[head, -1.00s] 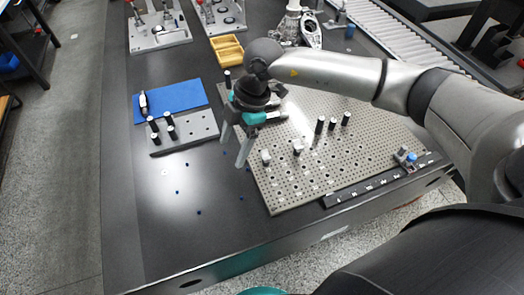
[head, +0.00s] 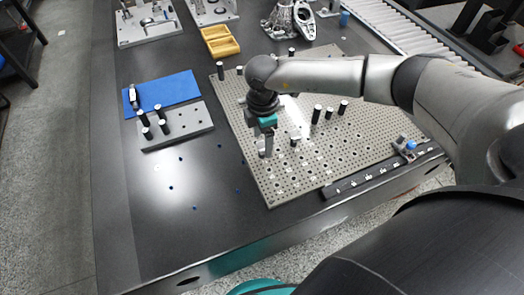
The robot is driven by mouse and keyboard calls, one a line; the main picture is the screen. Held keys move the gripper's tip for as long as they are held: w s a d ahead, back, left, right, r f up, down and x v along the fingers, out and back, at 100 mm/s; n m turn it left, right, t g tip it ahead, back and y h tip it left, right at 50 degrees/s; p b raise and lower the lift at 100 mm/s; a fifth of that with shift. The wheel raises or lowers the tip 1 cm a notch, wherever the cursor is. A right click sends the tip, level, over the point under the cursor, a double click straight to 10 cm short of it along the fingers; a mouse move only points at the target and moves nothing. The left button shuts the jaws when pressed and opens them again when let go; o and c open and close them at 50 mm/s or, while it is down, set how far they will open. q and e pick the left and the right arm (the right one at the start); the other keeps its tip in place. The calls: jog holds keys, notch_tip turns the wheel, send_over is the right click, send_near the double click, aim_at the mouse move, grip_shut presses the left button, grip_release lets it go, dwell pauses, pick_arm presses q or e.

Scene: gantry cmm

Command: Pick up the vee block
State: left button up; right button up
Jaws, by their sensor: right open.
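My right gripper (head: 265,152) points down over the front left part of the perforated grey plate (head: 310,175). It is open and seen almost edge-on, so the gap between its fingers is hard to see. A small pale block, which may be the vee block, stood at this spot on the plate. It is now mostly or fully hidden by the fingers, and I cannot tell whether they touch it. A small grey block with a blue knob (head: 404,145) sits at the plate's right edge. My left gripper is not in view.
Several black pins with pale tops (head: 316,114) stand on the plate to the gripper's right. A grey block with pins (head: 185,132) and a blue mat (head: 170,90) lie left of the plate. A yellow tray (head: 220,41) is behind. The dark table front is mostly clear.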

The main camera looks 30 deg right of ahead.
aim_at(262, 149)
notch_tip(262, 149, down, 5)
jog(key=shift+w+r+b, duration=0.1)
jog(key=shift+w+b, duration=0.05)
jog(key=shift+b, duration=0.6)
grip_shut()
